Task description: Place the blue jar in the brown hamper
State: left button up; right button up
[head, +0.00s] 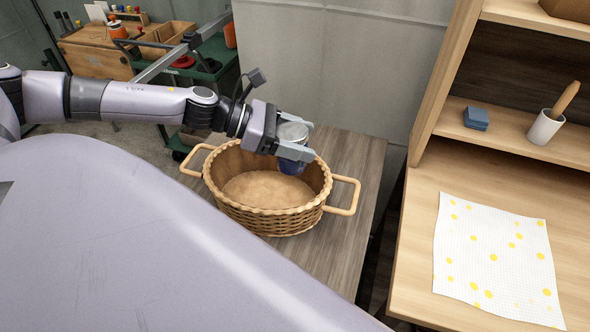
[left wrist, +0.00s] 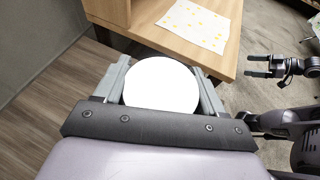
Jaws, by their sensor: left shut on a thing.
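My left gripper (head: 300,142) is shut on the blue jar (head: 291,166), which has a pale grey lid. The jar is upright, over the far right part of the brown hamper (head: 268,222), with its lower end near the rim. I cannot tell whether it touches the hamper. The hamper is a woven oval basket with two side handles, and its visible inside is empty. In the left wrist view the jar's lid (left wrist: 160,84) is a bright white disc between the fingers. My right gripper (left wrist: 258,66) shows there at the right, open and empty, away from the hamper.
The hamper stands on a grey-brown wooden table (head: 345,215). To the right is a light wood desk with a yellow-dotted cloth (head: 495,260). Its shelf holds a blue block (head: 476,118) and a white cup (head: 546,127). A green cart (head: 208,75) stands behind my left arm.

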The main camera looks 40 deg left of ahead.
pick_arm(q)
jog(key=shift+f+b, duration=1.5)
jog(key=shift+f, duration=5.5)
jog(key=o, duration=0.9)
jog(key=shift+c, duration=0.2)
jog(key=b+v, duration=0.1)
jog(key=v, duration=0.5)
jog(key=shift+s+a, duration=0.15)
jog(key=shift+s+a+r, duration=0.3)
jog(key=shift+s+a, duration=0.05)
jog(key=shift+a, duration=0.05)
jog(key=shift+w, duration=0.1)
